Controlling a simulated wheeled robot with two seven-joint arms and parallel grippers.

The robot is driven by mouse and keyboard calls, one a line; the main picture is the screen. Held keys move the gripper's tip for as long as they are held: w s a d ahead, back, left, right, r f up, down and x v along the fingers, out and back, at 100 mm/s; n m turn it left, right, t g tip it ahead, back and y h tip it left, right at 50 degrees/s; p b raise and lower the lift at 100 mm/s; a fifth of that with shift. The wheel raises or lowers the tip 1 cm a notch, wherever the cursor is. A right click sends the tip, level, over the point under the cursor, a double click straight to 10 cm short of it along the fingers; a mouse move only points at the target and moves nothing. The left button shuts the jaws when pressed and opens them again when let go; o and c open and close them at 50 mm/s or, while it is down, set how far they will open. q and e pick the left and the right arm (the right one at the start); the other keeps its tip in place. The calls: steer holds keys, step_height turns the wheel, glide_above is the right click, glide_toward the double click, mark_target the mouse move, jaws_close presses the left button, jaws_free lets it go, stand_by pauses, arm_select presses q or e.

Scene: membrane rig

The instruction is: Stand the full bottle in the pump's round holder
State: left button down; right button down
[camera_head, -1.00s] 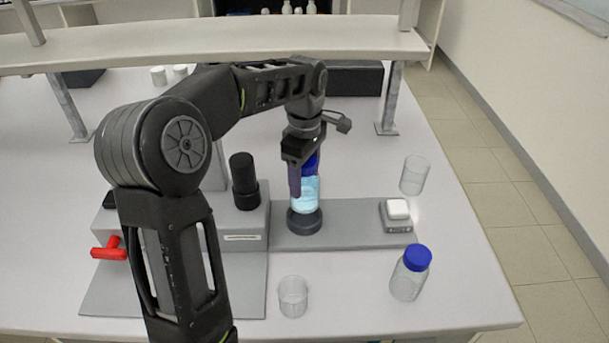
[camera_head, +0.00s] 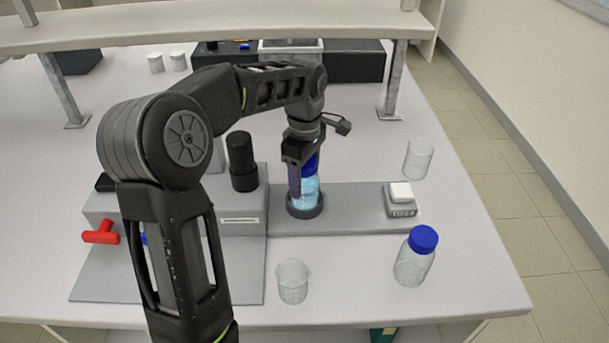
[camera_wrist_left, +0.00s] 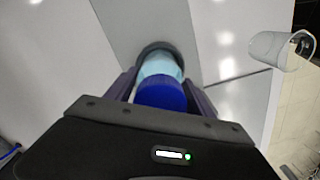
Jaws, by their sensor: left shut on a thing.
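The full bottle (camera_head: 306,188), with light blue liquid and a blue cap, stands upright with its base inside the dark round holder (camera_head: 305,211) on the grey plate. My left gripper (camera_head: 302,172) comes from above and is shut on the bottle near its cap. In the left wrist view the blue cap (camera_wrist_left: 162,95) sits between the two fingers, and the holder's ring (camera_wrist_left: 160,47) shows around the bottle's far end. The grey pump body (camera_head: 235,212) with a black cylinder stands left of the holder. My right gripper is not in view.
A clear bottle with blue cap (camera_head: 415,256) stands front right. A beaker (camera_head: 292,282) is in front and another (camera_head: 417,158) at right. A small scale (camera_head: 400,200) sits on the plate's right end. A red handle (camera_head: 100,232) is at left. A shelf (camera_head: 220,30) spans the back.

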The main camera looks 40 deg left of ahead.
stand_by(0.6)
arm_select(q)
steer(key=shift+c, duration=1.4)
jaws_free()
steer(key=shift+f, duration=0.1)
step_height(320, 180, up, 8)
steer(key=shift+p, duration=0.35)
steer(key=shift+f, duration=0.1)
